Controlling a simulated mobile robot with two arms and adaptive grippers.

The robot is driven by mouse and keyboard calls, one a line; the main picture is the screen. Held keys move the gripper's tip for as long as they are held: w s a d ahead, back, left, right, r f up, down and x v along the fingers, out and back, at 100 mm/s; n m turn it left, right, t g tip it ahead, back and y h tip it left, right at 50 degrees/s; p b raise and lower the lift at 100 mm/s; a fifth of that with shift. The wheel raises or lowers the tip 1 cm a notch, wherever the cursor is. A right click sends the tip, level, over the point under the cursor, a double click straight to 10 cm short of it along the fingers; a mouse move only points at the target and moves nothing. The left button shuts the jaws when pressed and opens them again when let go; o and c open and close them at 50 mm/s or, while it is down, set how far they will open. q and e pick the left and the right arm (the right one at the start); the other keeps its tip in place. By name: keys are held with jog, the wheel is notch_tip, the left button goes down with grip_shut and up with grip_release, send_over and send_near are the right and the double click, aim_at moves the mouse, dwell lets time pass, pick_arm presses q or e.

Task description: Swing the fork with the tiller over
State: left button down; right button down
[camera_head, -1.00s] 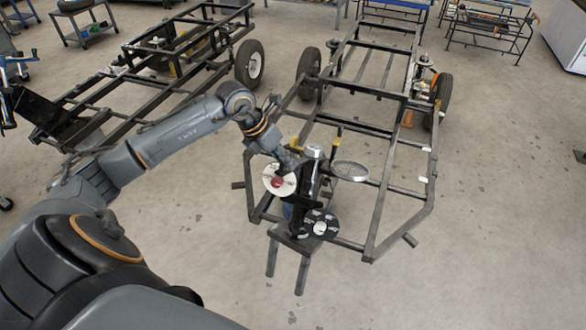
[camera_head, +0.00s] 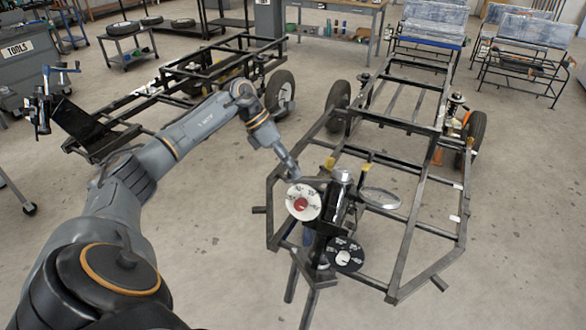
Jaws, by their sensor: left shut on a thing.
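The steering assembly stands at the front end of a black tube frame (camera_head: 402,240). It has a dark upright column with a silver cap (camera_head: 342,176), a white dial with a red centre (camera_head: 303,203) and a black dial (camera_head: 346,256). The dark fork (camera_head: 291,281) shows as two prongs slanting down below the column. My left gripper (camera_head: 292,174) is at the upper left of the column, just behind the white dial, and is shut. Its fingertips and the part it grips, likely the tiller, are mostly hidden. My right gripper is not in view.
A round silver disc (camera_head: 380,198) sits right of the column. A second black frame with a wheel (camera_head: 281,93) stands behind my left arm. A tool cabinet (camera_head: 32,58), carts and racks line the back. The floor at lower right is clear.

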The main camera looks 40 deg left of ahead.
pick_arm(q)
jog(key=c, duration=1.1)
grip_release()
jog(key=v, duration=1.2)
